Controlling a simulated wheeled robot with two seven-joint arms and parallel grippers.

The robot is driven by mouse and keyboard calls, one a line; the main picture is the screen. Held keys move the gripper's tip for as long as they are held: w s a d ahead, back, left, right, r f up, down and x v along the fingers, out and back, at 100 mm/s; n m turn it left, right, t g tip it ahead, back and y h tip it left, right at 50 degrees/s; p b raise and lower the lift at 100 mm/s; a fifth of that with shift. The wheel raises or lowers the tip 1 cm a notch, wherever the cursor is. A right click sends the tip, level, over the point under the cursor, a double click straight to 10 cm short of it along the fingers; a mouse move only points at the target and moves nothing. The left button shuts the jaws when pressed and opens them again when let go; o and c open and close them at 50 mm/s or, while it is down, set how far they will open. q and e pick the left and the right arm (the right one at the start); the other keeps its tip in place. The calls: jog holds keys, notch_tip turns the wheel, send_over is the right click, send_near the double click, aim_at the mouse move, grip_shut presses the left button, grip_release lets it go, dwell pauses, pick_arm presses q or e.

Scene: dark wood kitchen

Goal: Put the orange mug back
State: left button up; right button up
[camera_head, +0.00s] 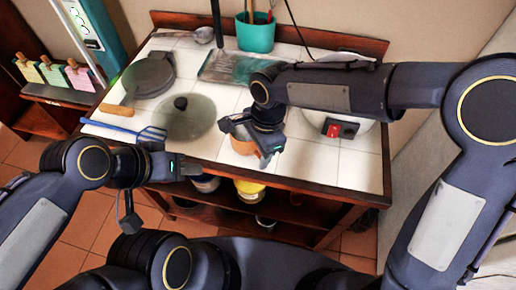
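The orange mug (242,147) is near the front edge of the white-tiled counter, partly hidden under my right gripper. My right gripper (248,139) reaches down over it from the right. Its fingers are spread apart, with the mug below and between them. I cannot tell whether the fingers touch the mug. My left gripper (190,169) is in front of the counter's front edge, left of the mug, and seems to hold nothing. Whether its fingers are open or shut is not clear.
The counter (304,164) holds a glass lid (188,122), dark pan (149,76), blue spatula (127,129), grey tray (228,68), teal utensil pot (256,36) and a white appliance with a red switch (334,129). A yellow container (249,191) stands on the shelf below.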

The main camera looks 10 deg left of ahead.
jog(key=shift+o, duration=1.4)
notch_tip(320, 180, up, 12)
jog(key=w+d, duration=0.1)
jog(key=s+d+r+n+t+y, duration=0.2)
jog(key=d+n, duration=0.1)
jog(key=d, duration=1.3)
jog(key=s+d+f+n+t, duration=0.4)
jog(key=s+d+f+n, duration=0.1)
jog(key=s+d, duration=0.6)
jog(key=shift+f+t+p, duration=0.3)
jog(key=shift+f+p, duration=0.05)
jog(key=shift+p, duration=0.05)
